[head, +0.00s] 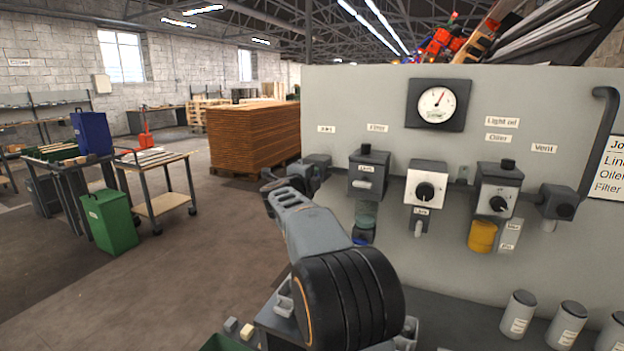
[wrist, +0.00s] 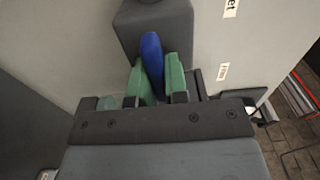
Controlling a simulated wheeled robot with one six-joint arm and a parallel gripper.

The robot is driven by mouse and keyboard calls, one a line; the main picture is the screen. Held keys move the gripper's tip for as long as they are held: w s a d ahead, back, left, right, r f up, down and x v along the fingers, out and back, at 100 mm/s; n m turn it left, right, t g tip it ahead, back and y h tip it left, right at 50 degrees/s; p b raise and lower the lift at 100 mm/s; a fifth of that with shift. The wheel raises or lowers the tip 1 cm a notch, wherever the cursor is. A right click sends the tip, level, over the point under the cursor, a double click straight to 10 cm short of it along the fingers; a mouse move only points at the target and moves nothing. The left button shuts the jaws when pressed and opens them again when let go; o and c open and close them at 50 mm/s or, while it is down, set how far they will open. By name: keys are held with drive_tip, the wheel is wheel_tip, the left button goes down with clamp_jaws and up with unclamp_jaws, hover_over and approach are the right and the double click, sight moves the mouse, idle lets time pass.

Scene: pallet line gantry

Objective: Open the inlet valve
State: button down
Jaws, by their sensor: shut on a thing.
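The inlet valve is a dark grey block (wrist: 158,28) on the panel in the wrist view, with a blue lever (wrist: 151,60) in front of it. My gripper (wrist: 158,85) is shut on the blue lever, which sits between its two green finger pads. In the head view the valve block (head: 319,163) is at the left end of the panel's row, below a small label (head: 326,129). My gripper (head: 283,184) is at its left side there, and the lever is hidden. I cannot tell the valve's state from the lever.
The grey panel (head: 345,95) carries a gauge (head: 436,105), a filter unit (head: 368,172), a regulator (head: 426,184), an oiler (head: 497,190) and a vent (head: 559,203). Several grey canisters (head: 518,314) stand on the shelf below. Open floor (head: 190,270) lies to the left.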

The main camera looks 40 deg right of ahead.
idle(0.5)
drive_tip(key=c, duration=1.1)
unclamp_jaws()
drive_tip(key=b+v, duration=0.2)
drive_tip(key=v, duration=1.1)
drive_tip(key=shift+s+a, duration=0.2)
drive_tip(key=shift+a, duration=0.15)
